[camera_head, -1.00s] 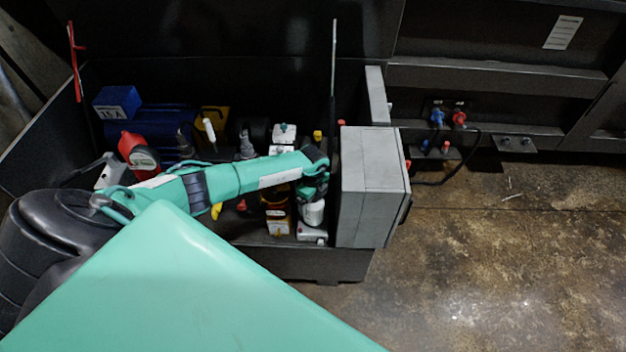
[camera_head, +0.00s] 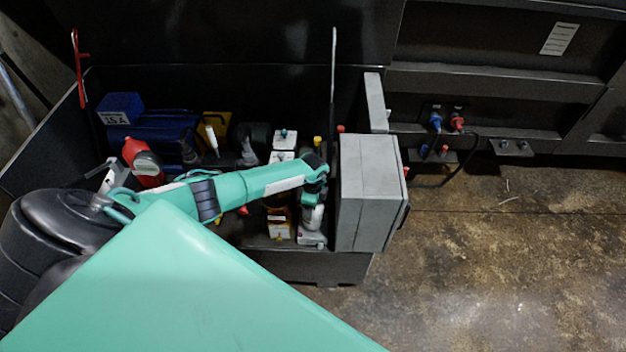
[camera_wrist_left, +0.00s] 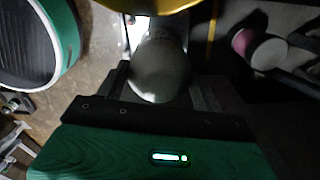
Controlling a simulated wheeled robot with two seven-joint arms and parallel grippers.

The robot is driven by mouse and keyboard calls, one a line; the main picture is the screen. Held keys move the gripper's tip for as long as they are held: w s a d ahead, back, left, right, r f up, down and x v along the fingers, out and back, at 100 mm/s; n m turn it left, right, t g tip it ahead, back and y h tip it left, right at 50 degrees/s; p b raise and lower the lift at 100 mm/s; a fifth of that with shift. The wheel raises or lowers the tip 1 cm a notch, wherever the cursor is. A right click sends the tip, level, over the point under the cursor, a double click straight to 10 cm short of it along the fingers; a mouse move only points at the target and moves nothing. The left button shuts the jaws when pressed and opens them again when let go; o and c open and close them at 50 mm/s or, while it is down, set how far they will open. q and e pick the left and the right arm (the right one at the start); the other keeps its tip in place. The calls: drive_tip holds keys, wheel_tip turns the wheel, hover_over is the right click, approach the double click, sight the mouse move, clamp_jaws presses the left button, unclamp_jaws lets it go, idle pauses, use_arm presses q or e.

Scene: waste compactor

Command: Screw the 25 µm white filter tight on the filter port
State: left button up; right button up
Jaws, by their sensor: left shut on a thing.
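The white filter (camera_wrist_left: 160,72) is a pale, rounded cylinder in the left wrist view, between the dark fingers of my left gripper (camera_wrist_left: 160,88). The gripper is shut on it. In the head view my left gripper (camera_head: 313,197) points down at the right end of the open machine bay, and the filter (camera_head: 311,217) shows only as a small pale patch below it. The filter port is hidden under the filter and gripper, so I cannot tell how far the thread is engaged. The 25 µm marking is not readable. My right gripper is not in view.
A grey box (camera_head: 368,190) stands close right of the gripper. Yellow-and-white units (camera_head: 279,222) stand just left of it.

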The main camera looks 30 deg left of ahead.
use_arm(q)
drive_tip(key=m+b, duration=0.1)
drive_tip(key=m, duration=0.2)
drive_tip(key=shift+w, duration=0.1)
drive_tip(key=shift+m, duration=1.1)
drive_tip(key=shift+b, duration=0.3)
drive_tip(key=m, duration=0.2)
drive_tip(key=shift+m+b, duration=0.3)
drive_tip(key=shift+b, duration=0.1)
drive_tip(key=shift+m+b, duration=0.35)
drive_tip(key=shift+m, duration=0.95)
drive_tip(key=m+b, duration=0.1)
drive_tip(key=m, duration=0.1)
drive_tip(key=shift+m, duration=0.4)
drive_tip(key=shift+r+m+b, duration=0.1)
drive_tip(key=shift+m+b, duration=0.4)
drive_tip(key=shift+m, duration=0.7)
